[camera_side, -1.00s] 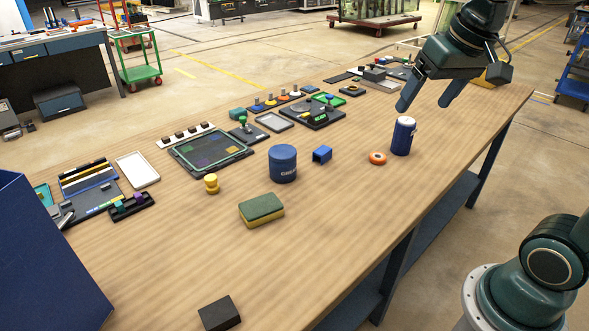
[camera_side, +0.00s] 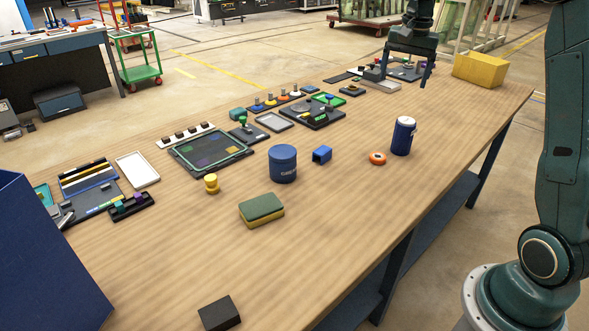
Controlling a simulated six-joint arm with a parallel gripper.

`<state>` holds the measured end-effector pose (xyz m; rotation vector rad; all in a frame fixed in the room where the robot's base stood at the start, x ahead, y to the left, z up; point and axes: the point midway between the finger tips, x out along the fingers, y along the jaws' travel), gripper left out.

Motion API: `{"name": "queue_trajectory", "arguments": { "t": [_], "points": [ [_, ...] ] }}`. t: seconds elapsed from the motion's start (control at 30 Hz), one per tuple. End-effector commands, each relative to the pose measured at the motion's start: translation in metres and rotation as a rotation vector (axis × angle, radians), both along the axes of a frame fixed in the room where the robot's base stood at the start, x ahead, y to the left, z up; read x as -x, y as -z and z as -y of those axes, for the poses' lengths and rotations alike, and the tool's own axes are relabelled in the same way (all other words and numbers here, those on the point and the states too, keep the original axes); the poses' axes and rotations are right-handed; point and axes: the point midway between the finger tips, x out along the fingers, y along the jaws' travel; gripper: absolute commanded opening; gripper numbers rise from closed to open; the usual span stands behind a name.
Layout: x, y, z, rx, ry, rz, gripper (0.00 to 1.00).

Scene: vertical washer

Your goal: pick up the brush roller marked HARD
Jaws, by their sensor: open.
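My gripper (camera_side: 406,76) is open and points down over the far end of the wooden bench. Its two dark fingers straddle the area of a dark board (camera_side: 398,73) carrying small parts. A block-like fixture (camera_side: 374,73) on a pale grey base stands just left of the fingers. I cannot make out a brush roller or the word HARD on anything; the parts under my gripper are too small and partly hidden by it. Nothing shows clearly between the fingers.
A blue drum (camera_side: 283,164) and a sponge (camera_side: 262,209) are mid-bench. The near right bench surface is clear.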

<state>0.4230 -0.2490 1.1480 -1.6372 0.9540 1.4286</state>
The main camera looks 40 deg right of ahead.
Motion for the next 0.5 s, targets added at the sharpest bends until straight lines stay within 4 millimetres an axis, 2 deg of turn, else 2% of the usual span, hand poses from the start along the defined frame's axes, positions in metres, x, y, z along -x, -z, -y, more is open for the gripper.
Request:
{"name": "queue_trajectory", "arguments": {
  "t": [0.03,0.3,0.5],
  "points": [
    [-0.004,0.009,0.015,-0.009,0.039,-0.012,0.82],
    [-0.014,0.051,0.08,-0.052,0.232,-0.062,0.82],
    [-0.015,0.073,0.109,-0.071,0.319,-0.084,0.82]
  ]
}}
